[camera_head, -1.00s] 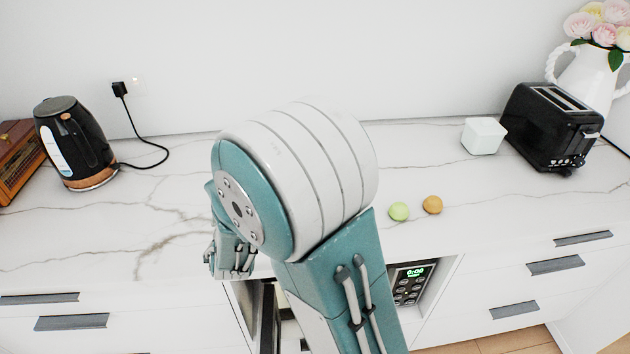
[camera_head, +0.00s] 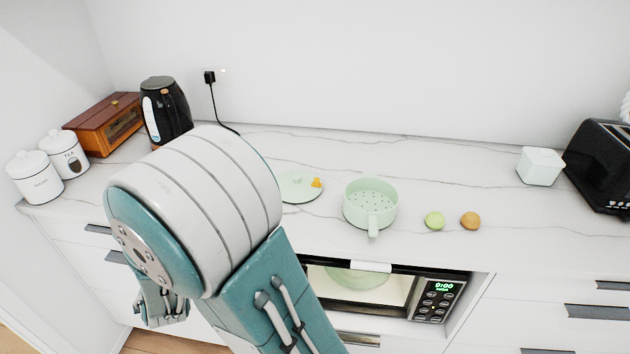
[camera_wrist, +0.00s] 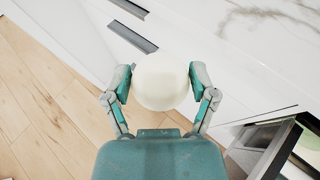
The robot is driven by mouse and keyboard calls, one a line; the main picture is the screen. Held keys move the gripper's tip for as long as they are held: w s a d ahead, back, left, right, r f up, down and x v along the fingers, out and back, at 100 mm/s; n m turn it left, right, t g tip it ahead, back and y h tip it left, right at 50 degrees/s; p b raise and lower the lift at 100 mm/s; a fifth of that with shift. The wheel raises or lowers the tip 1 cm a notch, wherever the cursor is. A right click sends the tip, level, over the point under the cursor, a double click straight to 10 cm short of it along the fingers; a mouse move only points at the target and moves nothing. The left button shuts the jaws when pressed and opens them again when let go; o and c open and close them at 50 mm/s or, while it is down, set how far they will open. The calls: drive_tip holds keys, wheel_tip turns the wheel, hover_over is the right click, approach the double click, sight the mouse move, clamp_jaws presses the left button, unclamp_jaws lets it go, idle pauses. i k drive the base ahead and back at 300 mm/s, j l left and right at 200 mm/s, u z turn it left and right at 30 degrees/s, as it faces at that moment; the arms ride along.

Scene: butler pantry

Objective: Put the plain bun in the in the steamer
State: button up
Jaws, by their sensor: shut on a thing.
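The plain bun (camera_wrist: 162,82) is a round, cream-white ball in the wrist view. My gripper (camera_wrist: 160,84) is shut on it, with one finger at each side, and holds it over the floor in front of the drawers. In the head view my arm hides the bun and the fingertips. The steamer (camera_head: 370,205) is a pale green pot with holes in its floor and a short handle toward me. It stands open on the counter, right of my arm, and looks empty.
A green ball (camera_head: 434,220) and an orange-brown ball (camera_head: 470,221) lie right of the steamer. A white box (camera_head: 540,166), black toaster (camera_head: 602,165) and kettle (camera_head: 166,112) stand farther back.

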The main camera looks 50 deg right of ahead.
sight(381, 207)
drive_tip(key=k+j+u, duration=0.1)
drive_tip(key=u, duration=1.45)
drive_tip(key=j+z, duration=0.1)
drive_tip(key=z, duration=0.8)
drive_tip(key=j+z, duration=0.1)
drive_tip(key=z, duration=0.3)
drive_tip(key=k+z, duration=0.1)
drive_tip(key=z, duration=0.8)
drive_tip(key=k+z, duration=0.1)
drive_tip(key=z, duration=0.35)
drive_tip(key=k+z, duration=0.1)
drive_tip(key=z, duration=0.8)
